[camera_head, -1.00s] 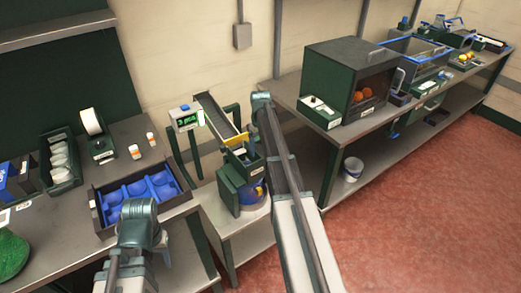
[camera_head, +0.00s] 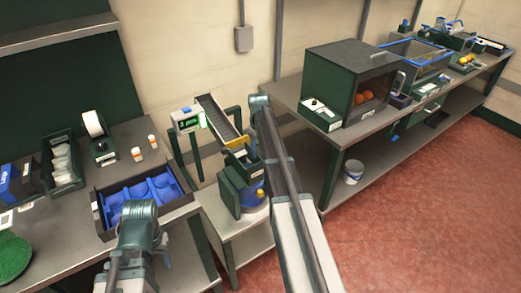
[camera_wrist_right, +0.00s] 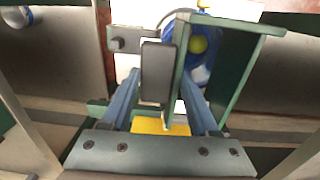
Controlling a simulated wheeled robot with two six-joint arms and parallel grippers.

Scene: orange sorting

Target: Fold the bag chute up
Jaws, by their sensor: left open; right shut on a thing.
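I cannot tell which moving part is the bag chute. My right arm crosses in front of the stand and hides part of it in the head view. In the right wrist view my right gripper (camera_wrist_right: 158,90) is shut on a part of the stand, with a grey bar (camera_wrist_right: 157,72) and a yellow piece (camera_wrist_right: 160,126) between its fingers. My left gripper (camera_head: 150,240) is open above the left table's front edge, mostly hidden by its wrist.
A blue container with a yellow-green ball (camera_wrist_right: 198,44) is beyond the right fingers. A black tray with blue inserts (camera_head: 103,213) lies near my left wrist. A counter display (camera_head: 188,120) stands beside the channel. A green cabinet (camera_head: 350,75) stands on the right bench.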

